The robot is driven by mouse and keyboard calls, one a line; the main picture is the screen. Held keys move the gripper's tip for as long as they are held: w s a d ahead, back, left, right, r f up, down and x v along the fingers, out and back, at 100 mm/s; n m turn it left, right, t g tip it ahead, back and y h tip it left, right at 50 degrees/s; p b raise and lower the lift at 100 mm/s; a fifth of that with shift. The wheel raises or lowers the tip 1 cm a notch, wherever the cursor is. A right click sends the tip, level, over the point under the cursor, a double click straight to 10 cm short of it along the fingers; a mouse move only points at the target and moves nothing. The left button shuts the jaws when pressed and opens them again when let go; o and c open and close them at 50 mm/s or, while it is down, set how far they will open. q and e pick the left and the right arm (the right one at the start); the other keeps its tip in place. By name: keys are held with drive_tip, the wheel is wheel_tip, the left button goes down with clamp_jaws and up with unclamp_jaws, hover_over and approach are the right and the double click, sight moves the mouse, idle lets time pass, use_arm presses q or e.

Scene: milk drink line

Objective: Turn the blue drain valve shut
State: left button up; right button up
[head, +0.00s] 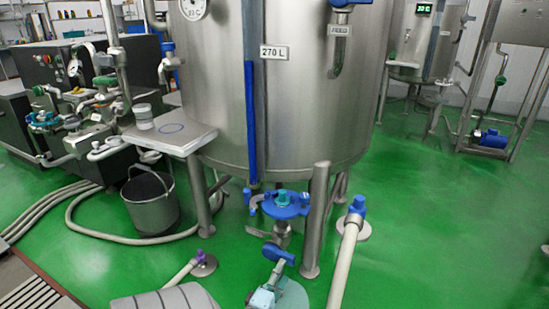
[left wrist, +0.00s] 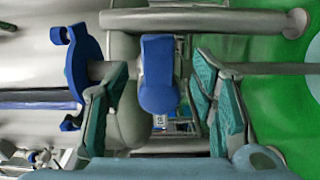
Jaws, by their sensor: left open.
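A blue lever handle (head: 278,253), which I take to be the drain valve's, is low in front of the big steel tank, below a blue handwheel (head: 290,210) with a teal hub. My left gripper (head: 271,277) is just below the lever in the head view. In the left wrist view the open teal-padded fingers (left wrist: 160,80) stand on either side of the blue lever (left wrist: 158,72), with gaps visible on both sides. The blue handwheel (left wrist: 84,65) is left of the fingers there. The lever's pivot is partly hidden. My right gripper is not in view.
A hose with a blue fitting (head: 356,207) runs at the right, and one with a purple fitting (head: 203,257) at the left. A bucket (head: 152,203) stands left.

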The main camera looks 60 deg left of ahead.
use_arm(q)
drive_tip(key=v, duration=0.5)
drive_tip(key=shift+s+d, duration=0.2)
drive_tip(key=shift+s, duration=0.1)
